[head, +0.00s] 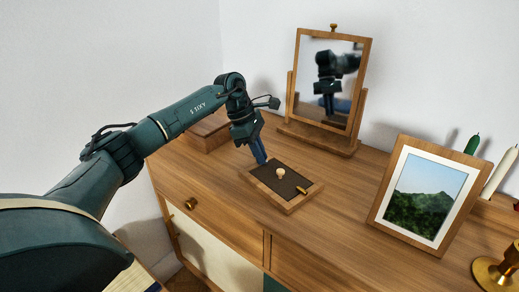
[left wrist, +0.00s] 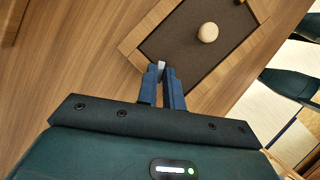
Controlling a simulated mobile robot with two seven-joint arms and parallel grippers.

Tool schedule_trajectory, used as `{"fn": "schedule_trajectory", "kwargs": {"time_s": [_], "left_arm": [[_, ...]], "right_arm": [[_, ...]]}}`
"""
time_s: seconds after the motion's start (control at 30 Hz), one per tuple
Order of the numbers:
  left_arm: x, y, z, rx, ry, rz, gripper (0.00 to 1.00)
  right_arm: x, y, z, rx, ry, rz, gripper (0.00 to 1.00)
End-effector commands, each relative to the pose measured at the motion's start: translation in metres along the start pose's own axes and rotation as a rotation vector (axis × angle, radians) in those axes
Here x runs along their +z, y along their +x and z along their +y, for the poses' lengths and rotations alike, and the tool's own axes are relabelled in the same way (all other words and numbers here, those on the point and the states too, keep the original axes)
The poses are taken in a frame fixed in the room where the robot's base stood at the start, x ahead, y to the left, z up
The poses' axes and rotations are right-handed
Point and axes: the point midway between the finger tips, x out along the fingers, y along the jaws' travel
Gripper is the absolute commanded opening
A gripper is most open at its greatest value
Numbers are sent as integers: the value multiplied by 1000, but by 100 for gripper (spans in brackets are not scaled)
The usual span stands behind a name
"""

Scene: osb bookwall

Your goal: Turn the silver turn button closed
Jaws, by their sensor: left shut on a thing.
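A wooden frame (head: 286,206) lies flat on the dresser top, with a dark brown panel (head: 268,178) and a round pale knob (head: 281,172) on it. In the left wrist view the silver turn button (left wrist: 161,66) shows as a small light grey piece at the frame's edge, between my fingertips. My left gripper (head: 262,162) points down at the frame's far left side and is shut on the silver turn button; its fingers (left wrist: 162,76) hide part of it. In the head view the button is hidden. My right gripper is not in view.
A brass piece (head: 303,190) sits on the frame's right side. A tilting mirror (head: 331,80) stands behind, reflecting an arm. A wooden box (head: 207,133) is behind my left arm. A landscape picture (head: 422,200), candles (head: 499,172) and a brass holder (head: 497,275) stand at right.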

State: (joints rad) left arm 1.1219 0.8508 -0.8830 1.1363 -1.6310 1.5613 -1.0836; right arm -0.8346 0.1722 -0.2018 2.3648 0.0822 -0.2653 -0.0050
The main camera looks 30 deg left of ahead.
Motion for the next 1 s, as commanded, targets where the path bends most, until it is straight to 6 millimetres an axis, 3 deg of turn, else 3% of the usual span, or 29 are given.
{"fn": "schedule_trajectory", "kwargs": {"time_s": [0.5, 1.0], "left_arm": [[1, 0, 0, -163, 398, -1, 0], [0, 0, 0, -225, 546, 0, 0]], "right_arm": [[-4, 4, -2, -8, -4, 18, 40], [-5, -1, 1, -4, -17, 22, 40]]}}
